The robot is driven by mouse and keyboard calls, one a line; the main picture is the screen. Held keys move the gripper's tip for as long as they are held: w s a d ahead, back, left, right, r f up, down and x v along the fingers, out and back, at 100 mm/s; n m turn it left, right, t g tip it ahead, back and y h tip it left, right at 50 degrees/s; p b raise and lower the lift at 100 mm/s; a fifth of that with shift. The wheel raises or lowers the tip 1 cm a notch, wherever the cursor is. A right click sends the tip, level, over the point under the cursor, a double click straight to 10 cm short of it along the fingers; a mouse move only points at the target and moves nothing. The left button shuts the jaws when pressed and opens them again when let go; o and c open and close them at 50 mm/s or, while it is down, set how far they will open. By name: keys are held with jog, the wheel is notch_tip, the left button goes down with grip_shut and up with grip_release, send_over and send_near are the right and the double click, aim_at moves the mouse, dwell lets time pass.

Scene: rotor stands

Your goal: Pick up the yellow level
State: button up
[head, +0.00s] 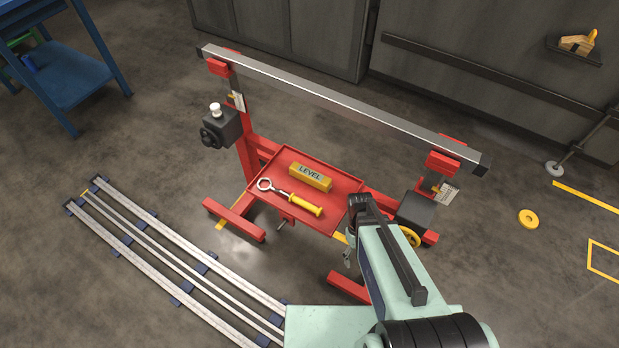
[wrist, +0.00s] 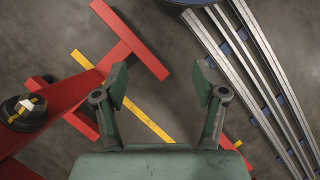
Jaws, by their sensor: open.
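The yellow level (head: 310,177) is a block marked LEVEL. It lies on the red tray (head: 330,221) of the red stand in the head view, behind a ring-ended wrench with a yellow handle (head: 306,203). My gripper (wrist: 160,86) is open in the wrist view, with nothing between its fingers. Below it are bare floor, a yellow floor line and red stand parts. The level is not in the wrist view. In the head view my arm is at the tray's right front, apart from the level, and mostly hides my gripper.
A long metal beam (head: 335,100) spans the red stand above and behind the tray. A black block (head: 221,127) is at the stand's left. Metal rails (head: 175,260) lie on the floor at left. A blue table (head: 70,75) stands at the back left.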

jog(key=w+a+r+n, duration=0.1)
jog(key=w+a+r, duration=0.1)
jog(key=w, duration=0.3)
jog(key=w+a+r+n+t+b, duration=0.1)
jog(key=w+a+r+n, duration=0.1)
jog(key=w+r, duration=0.3)
jog(key=w+a+r+n+t, duration=0.1)
jog(key=w+a+r, duration=0.1)
jog(key=w+r, duration=0.2)
jog(key=shift+w+a+r+n, duration=0.1)
jog(key=shift+w+a+n, duration=0.1)
jog(key=shift+w, duration=0.55)
jog(key=shift+w+a+r+n, duration=0.1)
jog(key=shift+w+a, duration=0.05)
jog(key=shift+w, duration=0.6)
jog(key=w+a+r+n+t+b, duration=0.2)
jog(key=w+a+r+n+t, duration=0.1)
jog(key=w+a+r, duration=0.75)
jog(key=p, duration=0.1)
send_near(310, 173)
jog(key=shift+y, duration=0.4)
jog(key=f, duration=0.2)
jog(key=d+f, duration=0.1)
jog(key=f, duration=0.2)
jog(key=shift+s+f, duration=0.1)
jog(key=shift+a+f+p, duration=0.15)
jog(key=shift+f+p, duration=0.35)
jog(key=shift+f, duration=2.2)
grip_shut()
